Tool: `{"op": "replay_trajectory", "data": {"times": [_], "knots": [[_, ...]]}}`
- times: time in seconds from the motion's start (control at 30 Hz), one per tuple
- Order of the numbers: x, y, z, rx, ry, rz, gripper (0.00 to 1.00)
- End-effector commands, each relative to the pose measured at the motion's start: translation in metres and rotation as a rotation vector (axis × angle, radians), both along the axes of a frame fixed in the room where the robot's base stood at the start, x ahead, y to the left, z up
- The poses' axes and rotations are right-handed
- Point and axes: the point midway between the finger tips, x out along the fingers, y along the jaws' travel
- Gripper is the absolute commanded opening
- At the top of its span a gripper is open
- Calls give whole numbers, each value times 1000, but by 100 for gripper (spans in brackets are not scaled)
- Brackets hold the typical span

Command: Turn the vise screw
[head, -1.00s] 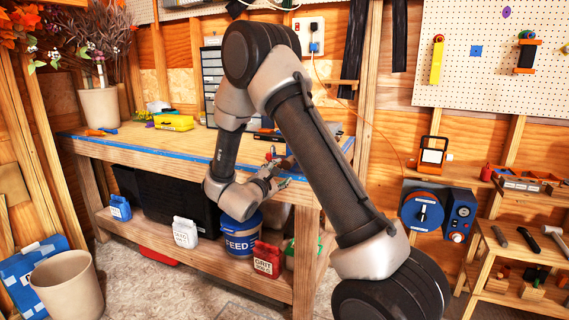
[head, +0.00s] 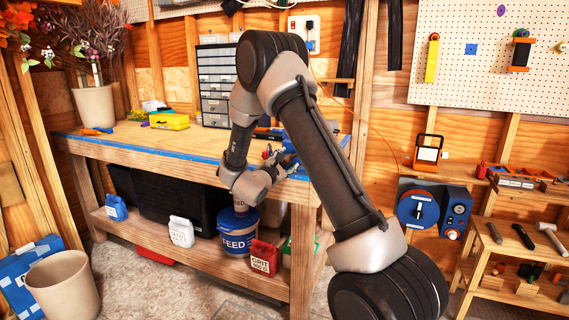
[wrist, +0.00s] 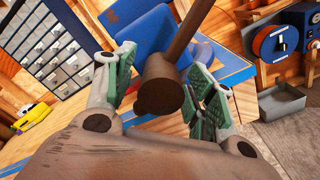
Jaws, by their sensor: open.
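The blue vise (wrist: 145,32) stands at the bench's right end in the wrist view; in the head view only a small blue part (head: 289,146) shows behind my arm. The brown vise screw (wrist: 160,80) has a round head facing the wrist camera, with a bar handle (wrist: 192,32) running up and right from it. My gripper (wrist: 164,76) is open, with green-padded fingers on either side of the screw head. Gaps show on both sides, so it does not look clasped. In the head view my gripper (head: 278,163) is small and partly hidden at the bench edge.
The wooden workbench (head: 150,147) has a blue front edge. A drawer cabinet (head: 214,90) stands behind, and a yellow case (head: 169,121) lies further left. A feed bucket (head: 238,232) and a red grit jug (head: 264,257) sit on the lower shelf. A blue reel (head: 417,209) is at right.

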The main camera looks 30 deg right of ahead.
Motion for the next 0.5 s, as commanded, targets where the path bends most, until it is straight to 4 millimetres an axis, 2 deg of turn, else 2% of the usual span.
{"op": "replay_trajectory", "data": {"times": [0.07,0.3,0.5], "knots": [[0,0,0,0,0,0,53],[0,0,0,0,0,0,9],[0,0,-1,2,-1,0,8]]}}
